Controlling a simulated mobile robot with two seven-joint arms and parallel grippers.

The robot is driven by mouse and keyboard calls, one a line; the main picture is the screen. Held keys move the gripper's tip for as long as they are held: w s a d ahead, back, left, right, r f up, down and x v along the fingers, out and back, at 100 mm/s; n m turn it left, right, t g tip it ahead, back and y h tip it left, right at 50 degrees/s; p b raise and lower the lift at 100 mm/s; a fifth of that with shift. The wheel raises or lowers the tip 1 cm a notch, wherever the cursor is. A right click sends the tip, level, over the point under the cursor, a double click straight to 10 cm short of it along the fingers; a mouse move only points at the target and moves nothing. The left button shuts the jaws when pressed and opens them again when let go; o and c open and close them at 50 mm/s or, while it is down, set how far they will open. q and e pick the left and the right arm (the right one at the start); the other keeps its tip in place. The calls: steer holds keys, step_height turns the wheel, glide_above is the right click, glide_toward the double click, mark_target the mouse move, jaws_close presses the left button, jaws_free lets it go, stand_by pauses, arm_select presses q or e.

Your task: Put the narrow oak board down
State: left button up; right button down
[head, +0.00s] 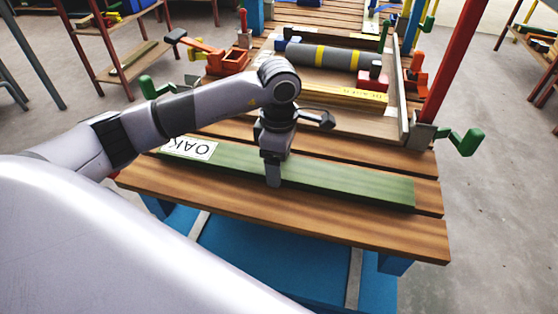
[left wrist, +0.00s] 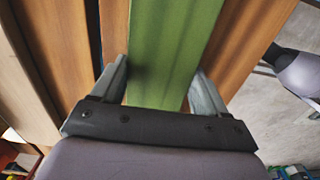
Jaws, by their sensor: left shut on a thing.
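The narrow oak board (head: 340,183) is a long green plank with a white label reading OAK, upside down, at its left end. It lies flat along the front slats of the wooden bench (head: 385,233); I cannot tell whether it rests fully on them or hangs just above. My left gripper (head: 273,178) points down at the board's middle and is shut on it. In the left wrist view the gripper's two fingers (left wrist: 160,80) stand on either side of the green board (left wrist: 172,40). My right gripper is in neither view.
Behind the board, a grey cylinder with yellow bands (head: 325,56) lies in a wooden frame. A red post (head: 453,60) and a green-handled clamp (head: 462,141) stand at the right. An orange clamp (head: 215,58) is at the back left. The front slat is clear.

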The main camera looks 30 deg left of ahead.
arm_select(q)
steer(key=o, duration=1.7)
steer(key=shift+r, duration=0.2)
step_height(320, 180, up, 12)
steer(key=p, duration=0.1)
steer(key=shift+p, duration=0.3)
steer(key=shift+f, duration=0.15)
